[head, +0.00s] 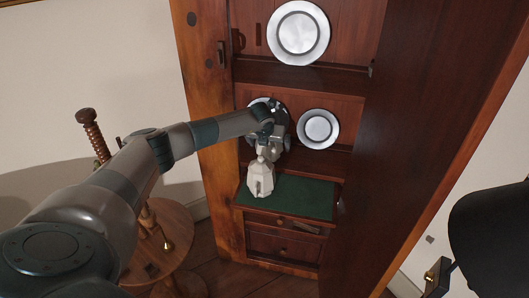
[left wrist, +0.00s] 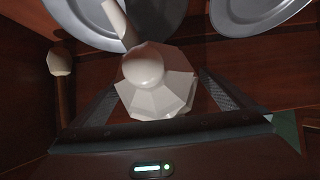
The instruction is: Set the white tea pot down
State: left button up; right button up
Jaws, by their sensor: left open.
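The white tea pot (head: 260,179) is pale and faceted. It appears upright on the green surface (head: 300,196) of the cabinet, near its left front; the exact contact under its base is hard to make out. My left gripper (head: 267,146) is at the pot's top, reaching in from the left. In the left wrist view the pot's round knob and faceted top (left wrist: 155,85) lie between the two spread fingers of the left gripper (left wrist: 158,84). The fingers stand apart on either side, with small gaps visible. My right gripper is not in view.
Pewter plates stand upright on the upper shelf (head: 299,33) and the middle shelf (head: 318,129). The cabinet's left post (head: 205,150) and tall wooden door (head: 420,130) flank the opening. A round wooden table (head: 180,225) stands at left. The green surface is clear right of the pot.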

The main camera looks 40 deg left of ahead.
aim_at(259, 160)
pick_arm(q)
jog(key=shift+s+d+r, duration=0.1)
jog(key=shift+s+r, duration=0.15)
jog(key=shift+r, duration=0.25)
jog(key=v, duration=0.2)
jog(key=b+v, duration=0.1)
jog(key=v, duration=0.1)
jog(key=shift+s+d+f, duration=0.1)
jog(key=shift+s+d, duration=0.05)
jog(key=shift+s, duration=0.25)
jog(key=shift+s+d+b, duration=0.4)
jog(key=shift+s+d, duration=0.3)
jog(key=shift+s, duration=1)
jog(key=shift+s+d+b, duration=0.35)
jog(key=shift+s+d, duration=0.4)
jog(key=shift+s, duration=0.95)
jog(key=shift+s+d+b, duration=0.4)
jog(key=shift+s+d, duration=0.3)
jog(key=shift+s, duration=1.05)
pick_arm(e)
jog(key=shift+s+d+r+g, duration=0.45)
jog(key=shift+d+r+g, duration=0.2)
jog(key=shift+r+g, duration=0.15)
